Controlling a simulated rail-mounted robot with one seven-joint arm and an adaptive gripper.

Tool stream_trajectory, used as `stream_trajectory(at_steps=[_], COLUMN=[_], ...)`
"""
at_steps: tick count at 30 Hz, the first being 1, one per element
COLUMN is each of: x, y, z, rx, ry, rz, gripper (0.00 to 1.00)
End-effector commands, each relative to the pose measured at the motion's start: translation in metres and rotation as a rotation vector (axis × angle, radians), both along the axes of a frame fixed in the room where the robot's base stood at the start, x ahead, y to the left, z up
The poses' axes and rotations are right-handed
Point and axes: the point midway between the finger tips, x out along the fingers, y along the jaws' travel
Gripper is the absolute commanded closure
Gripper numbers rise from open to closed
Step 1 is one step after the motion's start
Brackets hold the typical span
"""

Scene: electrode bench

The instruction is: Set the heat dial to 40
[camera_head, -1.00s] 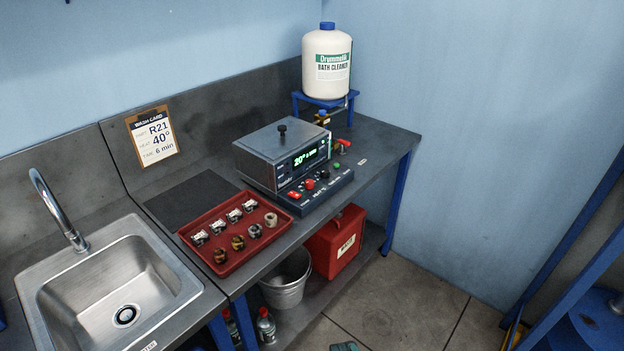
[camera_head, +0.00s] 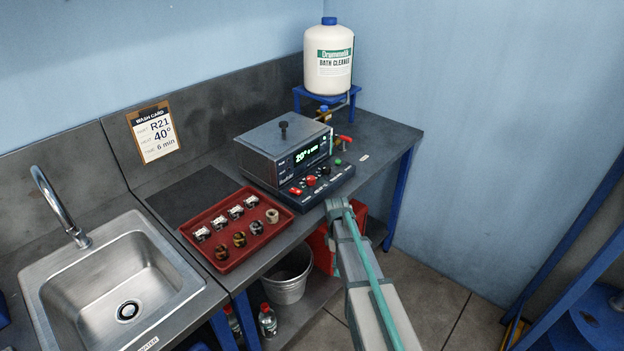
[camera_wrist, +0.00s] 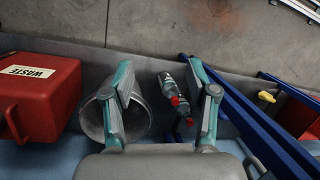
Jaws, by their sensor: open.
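The metal bath unit (camera_head: 283,150) stands on the bench, and its lit display (camera_head: 306,155) reads 20° with small text beside it. Its sloping front panel (camera_head: 318,190) carries a red switch (camera_head: 296,191), a red knob (camera_head: 310,180), a black knob (camera_head: 324,171) and a green button (camera_head: 337,162). The panel labels are too small to read, so I cannot tell which knob is the heat dial. The wash card (camera_head: 154,132) on the backboard shows R21, 40° and 6 min. My gripper (camera_head: 338,204) is near the bench's front edge, before the panel. In the wrist view my gripper (camera_wrist: 160,80) is open and empty.
A red tray (camera_head: 222,257) of small parts lies left of the unit, beside the sink (camera_head: 118,272). A cleaner jug (camera_head: 328,68) stands on a blue stand behind. A bucket (camera_head: 288,275), a red waste box (camera_wrist: 40,100) and bottles (camera_wrist: 176,95) are below the bench.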

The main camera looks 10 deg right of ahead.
Motion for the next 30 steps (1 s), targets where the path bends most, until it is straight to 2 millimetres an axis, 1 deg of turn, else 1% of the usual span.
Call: stream_trajectory(at_steps=[1,5,6,8,9,11,12,14,15,17,18,21,24,27,30], x=[0.023,0.061,0.071,0.087,0.097,0.113,0.123,0.141,0.153,0.171,0.182,0.203,0.214,0.217,0.217], y=[-0.004,-0.013,-0.016,-0.020,-0.023,-0.026,-0.027,-0.023,-0.018,-0.006,0.005,0.028,0.044,0.051,0.052], z=[0.022,0.074,0.091,0.118,0.136,0.165,0.184,0.212,0.229,0.253,0.267,0.297,0.315,0.321,0.317], rx=[0.005,0.019,0.021,0.025,0.027,0.031,0.035,0.045,0.055,0.075,0.088,0.118,0.137,0.147,0.148], ry=[-0.019,-0.050,-0.059,-0.073,-0.082,-0.098,-0.109,-0.128,-0.141,-0.167,-0.183,-0.218,-0.240,-0.250,-0.251], rz=[0.038,0.145,0.178,0.229,0.263,0.316,0.354,0.420,0.468,0.546,0.597,0.706,0.776,0.808,0.813], gripper=[0.42,0.42,0.42,0.42,0.42,0.42,0.42,0.42,0.42,0.42,0.42,0.42,0.42,0.42,0.42])
